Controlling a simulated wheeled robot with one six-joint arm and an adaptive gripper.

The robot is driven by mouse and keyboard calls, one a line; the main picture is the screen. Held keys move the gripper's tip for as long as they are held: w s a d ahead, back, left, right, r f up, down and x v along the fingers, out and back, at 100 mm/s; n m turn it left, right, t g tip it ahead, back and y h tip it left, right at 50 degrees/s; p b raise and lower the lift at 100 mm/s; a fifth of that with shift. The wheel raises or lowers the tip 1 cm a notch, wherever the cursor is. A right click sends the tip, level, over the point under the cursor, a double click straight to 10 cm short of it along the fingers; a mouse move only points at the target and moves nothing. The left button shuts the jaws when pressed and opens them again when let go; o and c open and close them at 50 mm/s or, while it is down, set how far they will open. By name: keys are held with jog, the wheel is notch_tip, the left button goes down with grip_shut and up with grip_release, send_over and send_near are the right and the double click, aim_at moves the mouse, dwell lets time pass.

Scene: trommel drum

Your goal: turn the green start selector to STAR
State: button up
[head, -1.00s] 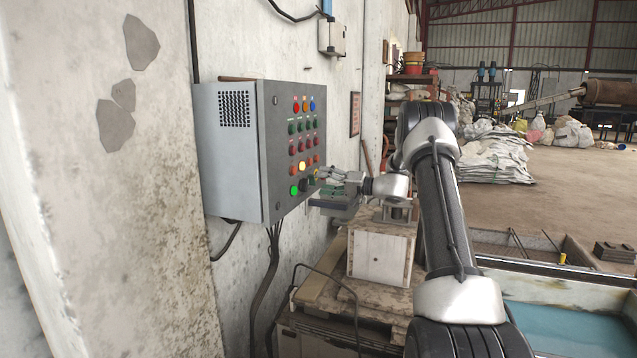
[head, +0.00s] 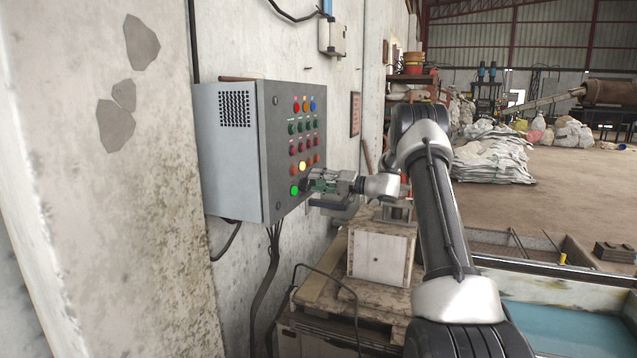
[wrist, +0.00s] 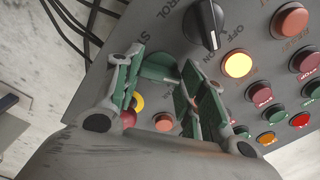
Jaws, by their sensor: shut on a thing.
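The green start selector (wrist: 158,68) shows in the wrist view as a green knob on the grey panel face, between my fingertips. My gripper (wrist: 165,68) has green pads and is shut on it, one finger on each side. The fingers hide part of the knob, and I cannot read its position or its STAR mark. In the head view my gripper (head: 314,181) is at the lower right of the control panel (head: 268,150), and the selector is hidden behind it.
A black selector (wrist: 204,22) with OFF and ON marks, a lit yellow lamp (wrist: 238,64) and several red and green buttons surround the fingers. A red button with a yellow ring (wrist: 137,102) lies between them, nearer the palm. A lit green button (head: 294,190) is left of my gripper.

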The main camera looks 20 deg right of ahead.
jog(key=m, duration=0.9)
jog(key=shift+f+m, duration=0.15)
jog(key=shift+m, duration=0.15)
dwell(0.6)
jog(key=o, duration=1)
jog(key=shift+o, duration=0.2)
jog(key=v, duration=1.2)
jog(key=shift+d+m, duration=0.1)
jog(key=shift+m, duration=0.2)
